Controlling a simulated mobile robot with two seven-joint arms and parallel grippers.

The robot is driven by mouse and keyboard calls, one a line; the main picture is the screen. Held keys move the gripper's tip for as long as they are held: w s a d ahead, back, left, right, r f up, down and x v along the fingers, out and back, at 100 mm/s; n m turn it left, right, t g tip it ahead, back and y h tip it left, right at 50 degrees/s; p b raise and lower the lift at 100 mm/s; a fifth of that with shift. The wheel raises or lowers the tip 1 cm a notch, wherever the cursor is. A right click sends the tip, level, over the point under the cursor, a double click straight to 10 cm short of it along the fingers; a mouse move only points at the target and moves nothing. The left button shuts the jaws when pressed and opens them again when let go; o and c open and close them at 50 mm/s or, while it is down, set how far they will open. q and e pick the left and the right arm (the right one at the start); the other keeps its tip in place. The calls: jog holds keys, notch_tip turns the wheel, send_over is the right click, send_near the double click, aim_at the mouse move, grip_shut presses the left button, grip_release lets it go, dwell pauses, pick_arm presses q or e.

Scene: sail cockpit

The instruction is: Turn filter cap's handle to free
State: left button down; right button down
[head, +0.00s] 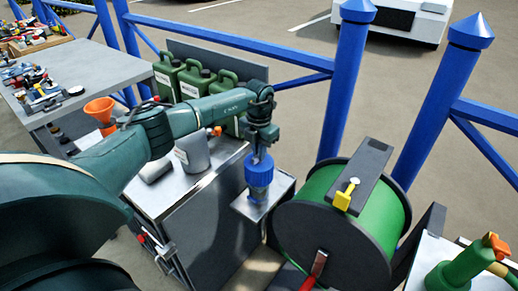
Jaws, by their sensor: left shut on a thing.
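The filter cap (259,172) is blue with a ribbed rim. It sits on top of a grey-blue filter body (259,194) on a small metal shelf. My left arm comes in from the left and bends down over it. My left gripper (260,152) points down onto the cap's top and is shut on the cap's handle. The handle itself is mostly hidden by the gripper, so its angle cannot be told. My right gripper is not in view.
A large green hose reel (325,197) stands close on the right of the filter. Green canisters (194,82), an orange funnel (100,108) and a grey jug (192,153) stand behind and left. Blue railing posts (347,80) rise behind. A green pump (455,270) is at lower right.

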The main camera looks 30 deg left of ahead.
pick_arm(q)
jog(key=shift+n, duration=0.3)
dwell(0.4)
jog(key=c, duration=1.5)
grip_release()
jog(key=shift+r, duration=0.1)
notch_tip(320, 180, up, 13)
